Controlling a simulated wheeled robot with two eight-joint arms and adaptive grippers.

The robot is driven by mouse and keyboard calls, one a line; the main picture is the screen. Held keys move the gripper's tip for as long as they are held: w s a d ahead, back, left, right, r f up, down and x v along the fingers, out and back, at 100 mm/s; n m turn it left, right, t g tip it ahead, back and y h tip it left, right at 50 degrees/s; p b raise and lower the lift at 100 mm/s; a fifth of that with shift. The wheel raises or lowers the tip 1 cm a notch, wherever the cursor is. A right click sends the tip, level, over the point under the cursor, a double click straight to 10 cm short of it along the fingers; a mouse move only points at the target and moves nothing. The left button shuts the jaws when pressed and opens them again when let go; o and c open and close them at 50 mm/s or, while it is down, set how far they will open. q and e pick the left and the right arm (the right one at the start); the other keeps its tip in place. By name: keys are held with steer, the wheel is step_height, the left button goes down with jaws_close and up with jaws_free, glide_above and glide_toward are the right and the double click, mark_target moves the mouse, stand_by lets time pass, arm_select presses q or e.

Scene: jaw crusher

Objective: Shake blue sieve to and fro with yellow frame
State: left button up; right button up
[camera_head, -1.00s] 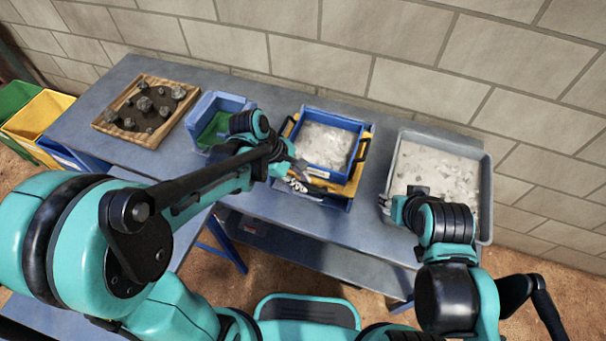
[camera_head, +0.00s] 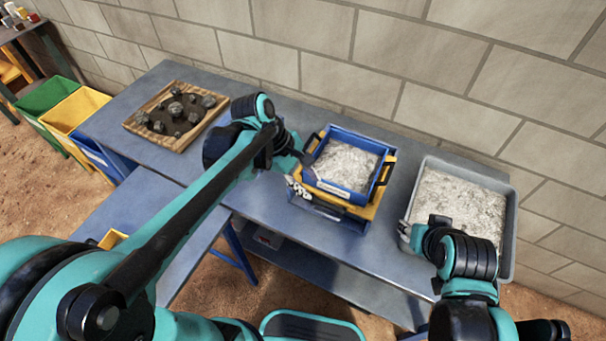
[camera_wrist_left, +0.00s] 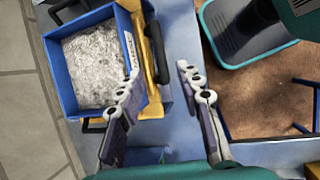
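The blue sieve (camera_head: 341,186), full of pale grey grit, sits on the yellow frame (camera_head: 374,208) at the middle of the table. Both show in the left wrist view, the sieve (camera_wrist_left: 68,98) at left and the yellow frame (camera_wrist_left: 157,60) beside it. My left gripper (camera_head: 299,187) is at the sieve's front left corner.
The grey tray (camera_head: 423,168) with pale grit stands right of the sieve. A wooden tray (camera_head: 209,137) with dark rocks is at the back left. Green (camera_head: 45,97) and yellow (camera_head: 76,105) bins stand beyond the table's left end. A block wall closes the back.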

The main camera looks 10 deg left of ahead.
mark_target(324, 201)
arm_select(q)
steer(key=shift+v, duration=1.75)
steer(key=shift+d, duration=0.1)
steer(key=p+x, duration=0.1)
steer(key=x, duration=1.1)
jaws_close()
steer(key=shift+w, duration=0.1)
